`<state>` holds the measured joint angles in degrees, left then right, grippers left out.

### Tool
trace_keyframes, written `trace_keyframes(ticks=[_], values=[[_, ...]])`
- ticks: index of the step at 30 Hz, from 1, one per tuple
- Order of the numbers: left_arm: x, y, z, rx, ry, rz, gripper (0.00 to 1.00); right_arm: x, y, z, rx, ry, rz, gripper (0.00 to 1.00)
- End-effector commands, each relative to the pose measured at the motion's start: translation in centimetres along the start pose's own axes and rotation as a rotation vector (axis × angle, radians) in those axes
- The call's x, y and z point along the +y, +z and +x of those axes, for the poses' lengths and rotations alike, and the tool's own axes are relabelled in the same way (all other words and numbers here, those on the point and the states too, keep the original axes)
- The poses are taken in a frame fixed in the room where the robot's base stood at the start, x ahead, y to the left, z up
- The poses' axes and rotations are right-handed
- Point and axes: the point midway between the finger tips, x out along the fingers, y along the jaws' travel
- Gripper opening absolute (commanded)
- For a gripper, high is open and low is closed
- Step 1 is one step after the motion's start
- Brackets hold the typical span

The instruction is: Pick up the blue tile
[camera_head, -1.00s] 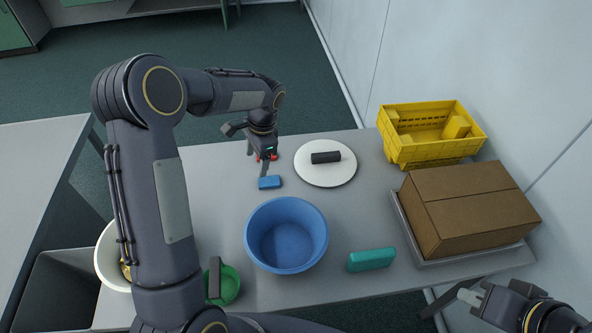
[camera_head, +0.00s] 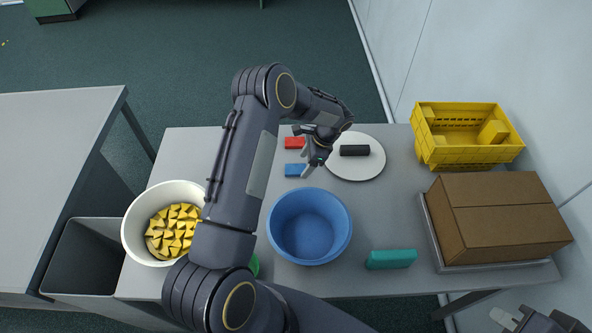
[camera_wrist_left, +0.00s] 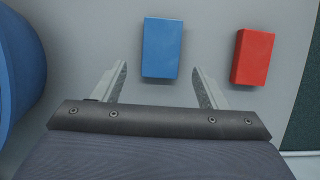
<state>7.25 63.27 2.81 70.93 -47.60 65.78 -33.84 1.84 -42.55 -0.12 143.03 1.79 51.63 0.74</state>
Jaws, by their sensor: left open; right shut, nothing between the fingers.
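The blue tile (camera_head: 295,170) lies flat on the grey table, just below the red tile (camera_head: 294,143) in the head view. In the left wrist view the blue tile (camera_wrist_left: 162,48) sits just ahead of my left gripper's fingertips, roughly centred between them and apart from both. My left gripper (camera_head: 303,155) is open and empty, and it shows in the left wrist view (camera_wrist_left: 160,75) with its fingers spread. The red tile (camera_wrist_left: 253,57) lies to the right there. My right gripper (camera_head: 507,318) is shut and empty at the lower right corner, partly cut off.
A blue bowl (camera_head: 272,232) stands below the tile. A white plate (camera_head: 365,171) with a dark block (camera_head: 354,150) lies to the right. A teal block (camera_head: 390,259), cardboard box (camera_head: 500,218), yellow crate (camera_head: 470,150) and white bowl (camera_head: 131,232) of yellow pieces stand around.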

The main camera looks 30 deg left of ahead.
Motion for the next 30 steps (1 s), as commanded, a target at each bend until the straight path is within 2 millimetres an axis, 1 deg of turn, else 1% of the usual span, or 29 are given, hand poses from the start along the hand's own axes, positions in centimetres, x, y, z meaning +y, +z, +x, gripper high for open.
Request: trace_keyframes(ticks=[1, 4, 11, 21, 22, 30], values=[[0.1, 0.0, 1.1, -0.001, 0.003, 0.0, 0.66, 0.1, 0.1, 0.3, 0.0, 0.0, 0.0, 0.0], [0.0, 0.0, 2.1, 0.0, 0.001, 0.001, 0.66, 0.2, 0.2, 0.5, 0.0, 0.0, 0.0, 0.0], [0.0, 0.0, 2.2, 0.001, 0.0, 0.0, 0.66, 0.2, 0.2, 0.4, 0.0, 0.0, 0.0, 0.0], [0.0, 0.0, 2.2, 0.0, -0.001, 0.0, 0.22, 0.2, 0.2, 0.4, 0.0, 0.0, 0.0, 0.0], [0.0, 0.0, 2.2, 0.0, -0.001, 0.0, 0.19, 0.2, 0.2, 0.4, 0.0, 0.0, 0.0, 0.0], [0.0, 0.1, 2.0, 0.001, -0.001, 0.0, 0.18, 0.1, 0.2, 0.3, 0.0, 0.0, 0.0, 0.0]])
